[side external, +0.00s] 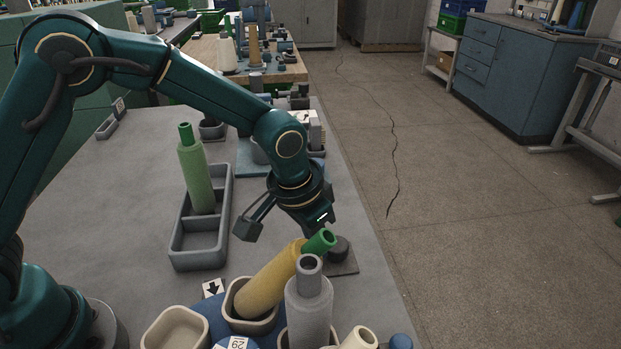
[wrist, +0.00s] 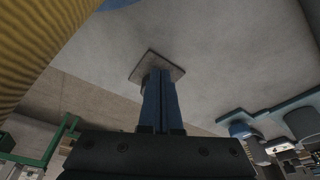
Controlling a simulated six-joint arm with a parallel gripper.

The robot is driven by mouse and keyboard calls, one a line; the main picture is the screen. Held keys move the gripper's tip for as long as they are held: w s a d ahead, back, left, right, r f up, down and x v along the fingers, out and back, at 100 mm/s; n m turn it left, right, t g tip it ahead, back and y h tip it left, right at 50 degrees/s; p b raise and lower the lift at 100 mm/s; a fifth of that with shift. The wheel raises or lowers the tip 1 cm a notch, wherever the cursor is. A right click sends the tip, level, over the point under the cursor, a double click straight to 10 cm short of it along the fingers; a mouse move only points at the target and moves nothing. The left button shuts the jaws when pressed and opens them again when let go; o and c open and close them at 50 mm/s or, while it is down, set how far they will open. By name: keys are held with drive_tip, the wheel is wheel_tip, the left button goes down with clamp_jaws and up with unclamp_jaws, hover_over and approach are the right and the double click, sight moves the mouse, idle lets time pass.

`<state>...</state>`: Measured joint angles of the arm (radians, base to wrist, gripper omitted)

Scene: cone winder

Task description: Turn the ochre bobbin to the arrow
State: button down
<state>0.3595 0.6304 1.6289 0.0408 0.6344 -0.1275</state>
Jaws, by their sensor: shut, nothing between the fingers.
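The ochre bobbin (side external: 266,285) with a green tip leans to the right in a cream cup (side external: 240,318) on the blue turntable (side external: 196,312). Its ribbed ochre side fills the upper left of the wrist view (wrist: 38,38). A white tag with a black arrow (side external: 213,287) stands just left of that cup in the side view. My gripper (side external: 321,226) is just above the bobbin's green tip in the side view; I cannot tell whether they touch. In the wrist view its blue fingers (wrist: 160,92) are together and empty.
A grey bobbin (side external: 309,310) stands in front of the ochre one. A dark knob on a grey plate (side external: 347,265) sits near the table's right edge. A green bobbin (side external: 196,176) stands in a grey tray (side external: 200,260) behind. The table left of that tray is clear.

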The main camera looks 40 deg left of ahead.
drive_tip(key=shift+w, duration=0.15)
drive_tip(key=shift+d, duration=0.5)
idle(0.4)
drive_tip(key=shift+r, duration=0.1)
